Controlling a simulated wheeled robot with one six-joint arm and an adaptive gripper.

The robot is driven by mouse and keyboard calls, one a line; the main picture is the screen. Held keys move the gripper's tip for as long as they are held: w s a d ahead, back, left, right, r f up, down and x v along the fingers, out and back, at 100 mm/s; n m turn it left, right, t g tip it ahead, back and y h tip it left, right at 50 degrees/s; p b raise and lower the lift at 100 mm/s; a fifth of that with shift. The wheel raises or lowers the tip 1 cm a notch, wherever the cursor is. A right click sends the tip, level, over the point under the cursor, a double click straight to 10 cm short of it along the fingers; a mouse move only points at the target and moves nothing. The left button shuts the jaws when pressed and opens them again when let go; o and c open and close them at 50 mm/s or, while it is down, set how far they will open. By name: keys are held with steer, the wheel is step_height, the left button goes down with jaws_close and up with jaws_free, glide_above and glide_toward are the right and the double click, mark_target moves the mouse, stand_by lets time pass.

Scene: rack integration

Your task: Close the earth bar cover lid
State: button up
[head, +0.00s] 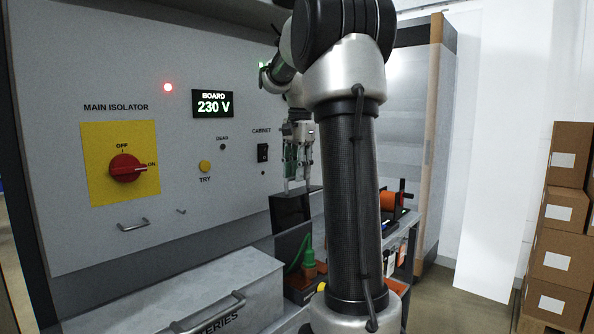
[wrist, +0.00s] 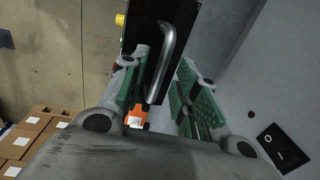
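A dark lid (head: 289,209) stands out from the grey cabinet front in the head view; I take it to be the earth bar cover lid. In the wrist view the black lid (wrist: 140,32) carries a silver bar handle (wrist: 164,62). My gripper (head: 297,182) is just above the lid in the head view, fingers pointing down. In the wrist view my gripper (wrist: 163,62) is open, its green-padded fingers apart, with the handle showing between them. I cannot tell whether either pad touches the handle. My arm hides part of the lid's right side in the head view.
The cabinet front (head: 75,55) has a red isolator switch (head: 126,168) and a black cabinet switch (head: 262,152), close to my gripper in the wrist view. A grey batteries box (head: 175,300) stands below. Boxes (head: 562,225) are stacked far right, beyond open floor.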

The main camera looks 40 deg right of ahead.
jaws_close()
steer(key=shift+s, duration=0.15)
